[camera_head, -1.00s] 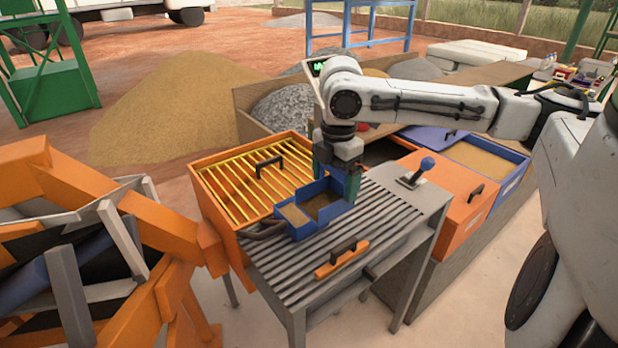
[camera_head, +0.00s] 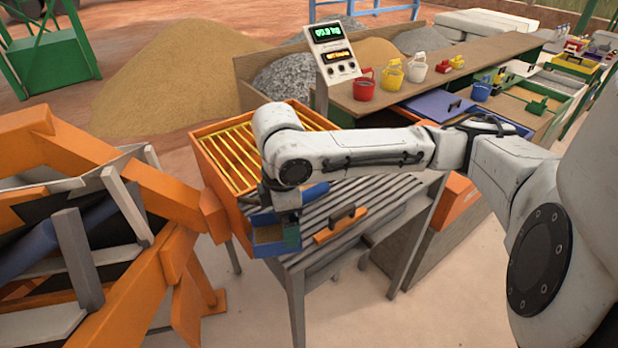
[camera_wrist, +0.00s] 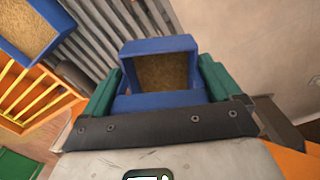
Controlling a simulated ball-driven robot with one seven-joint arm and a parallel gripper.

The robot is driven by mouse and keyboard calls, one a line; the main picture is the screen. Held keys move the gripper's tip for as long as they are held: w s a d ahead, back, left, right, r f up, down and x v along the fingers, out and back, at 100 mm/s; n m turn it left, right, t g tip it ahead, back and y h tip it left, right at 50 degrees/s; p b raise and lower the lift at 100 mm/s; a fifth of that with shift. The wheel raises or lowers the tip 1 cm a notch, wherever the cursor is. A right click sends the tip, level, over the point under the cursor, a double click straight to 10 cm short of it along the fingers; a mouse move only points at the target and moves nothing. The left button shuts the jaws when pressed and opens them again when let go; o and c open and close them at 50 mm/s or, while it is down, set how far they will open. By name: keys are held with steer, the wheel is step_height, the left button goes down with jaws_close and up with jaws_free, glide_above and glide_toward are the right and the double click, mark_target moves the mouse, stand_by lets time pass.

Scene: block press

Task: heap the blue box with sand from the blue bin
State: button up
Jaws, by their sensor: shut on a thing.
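My gripper (camera_head: 285,218) is at the front left edge of the slatted table. Its green fingers are shut on a blue scoop-like container (camera_head: 261,219), which hangs beside the table edge. In the wrist view the held container (camera_wrist: 160,45) sits between both fingers and has sand in it. The blue box (camera_head: 314,193) is on the slats behind my wrist, partly hidden by it. The wrist view shows the box (camera_wrist: 62,22) at upper left, apart from the held container, with sand inside. The blue bin (camera_head: 514,127) is mostly hidden behind my arm.
An orange-handled bar (camera_head: 340,226) lies on the slats. A lit display (camera_head: 330,35) stands behind. Orange machinery (camera_head: 175,195) is close on the left. Open floor lies in front.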

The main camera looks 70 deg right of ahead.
steer(key=w+a+f+m, duration=0.3)
steer(key=w+a+f, duration=0.2)
steer(key=a, duration=0.6)
steer(key=w+a+f+m, duration=0.4)
steer(key=a+f, duration=0.5)
steer(key=a, duration=0.1)
steer(key=shift+w+a+f, duration=0.3)
steer(key=shift+w+a, duration=0.1)
steer(key=shift+a, duration=0.1)
